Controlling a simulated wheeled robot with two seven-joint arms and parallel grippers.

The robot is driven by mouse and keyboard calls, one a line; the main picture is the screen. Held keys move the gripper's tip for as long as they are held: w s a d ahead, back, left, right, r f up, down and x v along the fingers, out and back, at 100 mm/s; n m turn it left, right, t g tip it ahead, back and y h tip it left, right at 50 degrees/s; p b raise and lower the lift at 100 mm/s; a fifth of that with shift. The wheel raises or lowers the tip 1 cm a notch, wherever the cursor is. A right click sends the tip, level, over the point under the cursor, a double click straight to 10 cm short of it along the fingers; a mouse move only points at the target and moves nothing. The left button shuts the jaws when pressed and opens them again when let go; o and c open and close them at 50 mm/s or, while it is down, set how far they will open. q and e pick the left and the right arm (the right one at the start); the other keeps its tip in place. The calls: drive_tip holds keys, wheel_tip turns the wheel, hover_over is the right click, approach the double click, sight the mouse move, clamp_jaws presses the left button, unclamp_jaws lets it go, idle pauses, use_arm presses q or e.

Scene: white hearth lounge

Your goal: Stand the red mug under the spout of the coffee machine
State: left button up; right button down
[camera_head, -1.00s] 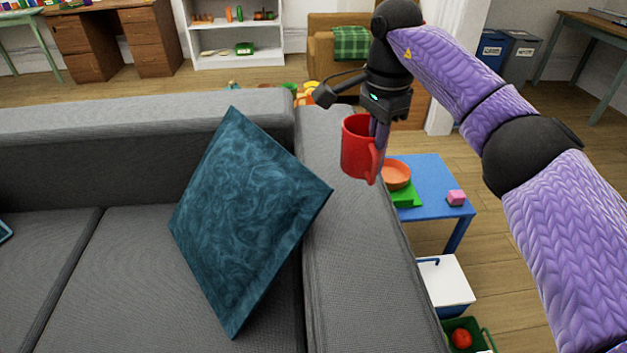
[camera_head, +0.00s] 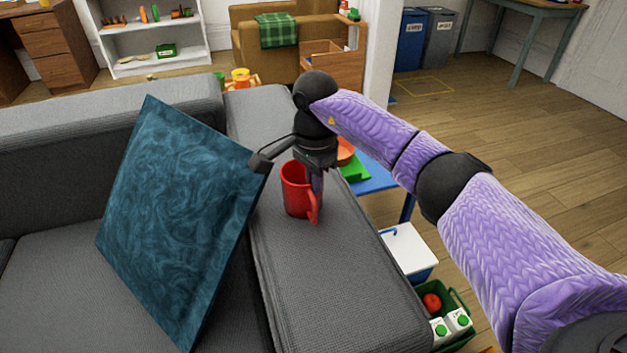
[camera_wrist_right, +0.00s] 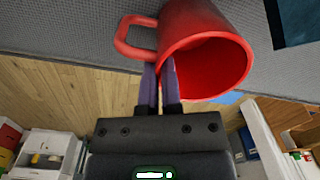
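The red mug (camera_head: 300,190) is in my right gripper (camera_head: 316,180), upright in the head view, with its handle toward the lower right. It shows against the grey sofa armrest; I cannot tell if it touches. In the right wrist view the mug (camera_wrist_right: 207,48) fills the top middle, mouth toward the camera. The right fingers (camera_wrist_right: 160,88) are shut on its wall close to the handle. My left gripper is in neither view. No coffee machine is clear; a white appliance-like thing (camera_wrist_right: 45,152) at the lower left of the wrist view is too small to identify.
A grey sofa armrest (camera_head: 330,275) lies below the mug, with a teal cushion (camera_head: 180,215) left of it. Right of the armrest are a blue low table (camera_head: 375,178), a white-lidded box (camera_head: 410,250) and a green crate (camera_head: 440,298). Open wooden floor (camera_head: 510,150) lies further right.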

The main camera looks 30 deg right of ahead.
drive_tip(key=c, duration=1)
unclamp_jaws()
drive_tip(key=shift+f, duration=0.1)
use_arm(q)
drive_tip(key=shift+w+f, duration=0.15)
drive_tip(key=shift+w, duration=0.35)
use_arm(e)
drive_tip(key=shift+o, duration=0.9)
